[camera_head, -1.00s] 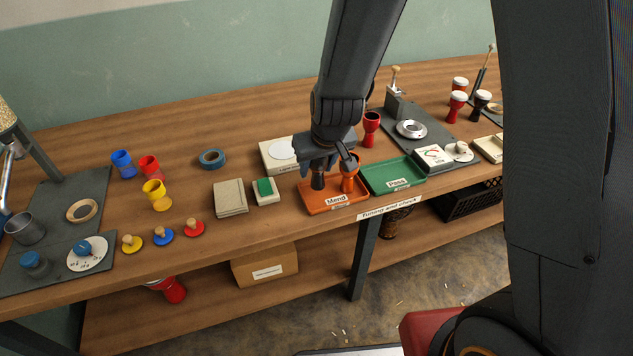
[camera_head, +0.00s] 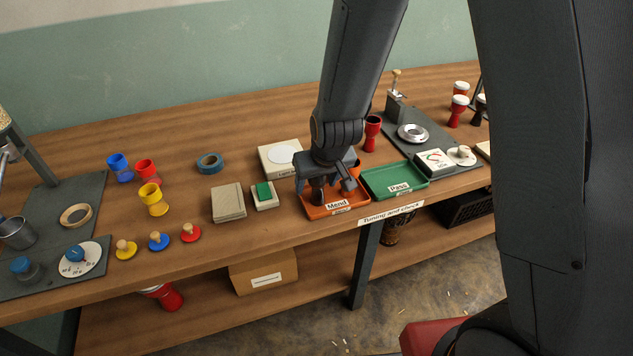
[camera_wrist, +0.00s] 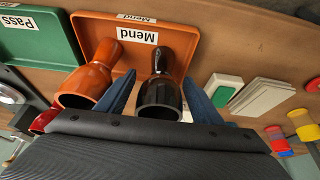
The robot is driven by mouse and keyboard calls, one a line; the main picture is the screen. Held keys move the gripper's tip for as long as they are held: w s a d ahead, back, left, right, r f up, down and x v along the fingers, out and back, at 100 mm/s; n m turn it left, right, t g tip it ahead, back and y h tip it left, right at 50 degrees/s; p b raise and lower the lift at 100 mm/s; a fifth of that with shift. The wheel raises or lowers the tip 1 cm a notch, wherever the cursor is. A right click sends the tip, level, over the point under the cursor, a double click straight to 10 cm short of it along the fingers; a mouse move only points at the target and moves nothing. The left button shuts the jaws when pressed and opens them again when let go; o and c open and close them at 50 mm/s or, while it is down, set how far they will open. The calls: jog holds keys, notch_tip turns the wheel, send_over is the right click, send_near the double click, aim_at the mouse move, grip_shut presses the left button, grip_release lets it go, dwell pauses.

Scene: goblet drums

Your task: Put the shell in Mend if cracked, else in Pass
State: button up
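A black goblet shell (camera_head: 318,192) stands in the orange Mend tray (camera_head: 359,205). In the wrist view the black shell (camera_wrist: 160,92) lies between my two blue fingers, with a narrow gap on each side. My gripper (camera_head: 326,186) is open around it, low over the tray. An orange shell (camera_wrist: 92,80) is also in the Mend tray, just outside one finger; in the head view my gripper partly covers it. The green Pass tray (camera_head: 395,182) beside it is empty. I cannot make out any crack on the black shell.
A red shell (camera_head: 372,133) stands behind the trays. A pale lamp box (camera_head: 281,158), a green-topped pad (camera_head: 264,195) and a stack of cards (camera_head: 228,202) are to the left. A meter (camera_head: 434,163) is right of Pass.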

jog(key=shift+s+r, duration=0.1)
jog(key=shift+r, duration=0.45)
jog(key=p+v, duration=0.6)
jog(key=v, duration=0.5)
jog(key=s+d+r+m+g+h, duration=0.1)
jog(key=s+d+r+m+g, duration=0.1)
jog(key=s+d+r, duration=0.4)
jog(key=s+d+m, duration=0.1)
jog(key=s+d, duration=0.4)
jog(key=d, duration=0.3)
jog(key=shift+s+g, duration=0.4)
notch_tip(320, 180, down, 4)
jog(key=b, duration=0.3)
jog(key=shift+w, duration=0.1)
